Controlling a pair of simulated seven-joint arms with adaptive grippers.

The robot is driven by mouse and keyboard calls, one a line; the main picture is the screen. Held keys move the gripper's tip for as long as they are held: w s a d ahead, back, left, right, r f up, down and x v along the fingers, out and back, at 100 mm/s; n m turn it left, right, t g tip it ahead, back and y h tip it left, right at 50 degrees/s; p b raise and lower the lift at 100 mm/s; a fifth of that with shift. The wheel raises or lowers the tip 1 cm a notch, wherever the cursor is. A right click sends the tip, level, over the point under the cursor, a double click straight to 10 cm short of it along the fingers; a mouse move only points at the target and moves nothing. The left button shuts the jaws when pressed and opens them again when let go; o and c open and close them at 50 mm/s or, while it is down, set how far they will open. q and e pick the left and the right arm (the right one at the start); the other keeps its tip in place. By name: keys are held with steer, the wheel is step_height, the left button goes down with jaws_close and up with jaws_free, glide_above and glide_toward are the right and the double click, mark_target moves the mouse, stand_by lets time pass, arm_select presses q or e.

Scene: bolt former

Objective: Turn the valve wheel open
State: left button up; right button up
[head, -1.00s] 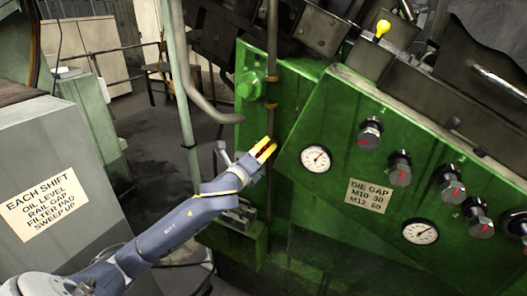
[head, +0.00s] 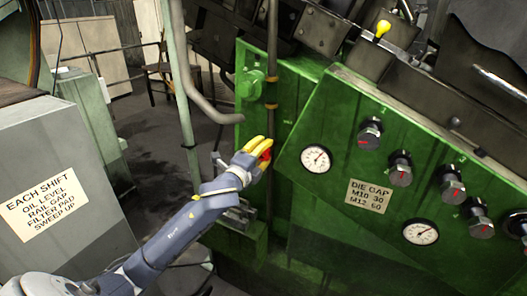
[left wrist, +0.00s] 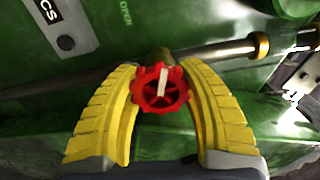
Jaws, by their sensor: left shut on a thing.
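The valve wheel (left wrist: 160,88) is small, red and scalloped, with a pale bar mark across its hub. In the left wrist view it sits between the two yellow fingers of my left gripper (left wrist: 162,100), which are shut on its rim from both sides. In the head view, my left gripper (head: 258,150) reaches the vertical pipe at the green machine's left side. Only a bit of the red wheel (head: 266,158) shows there, the rest hidden by the fingers. The word OPEN is printed on the green panel above the wheel in the wrist view. My right gripper is not seen.
The green machine panel (head: 330,205) with gauges and several black knobs stands right of the gripper. A dark vertical pipe (head: 272,75) rises above the wheel. A grey cabinet (head: 35,150) stands at left. A pale green post (head: 182,90) stands left of the gripper.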

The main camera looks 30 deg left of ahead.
arm_select(q)
steer(key=shift+d+f+n, duration=0.1)
steer(key=shift+n, duration=0.5)
steer(key=o, duration=1.4)
steer(key=shift+s, duration=3.8)
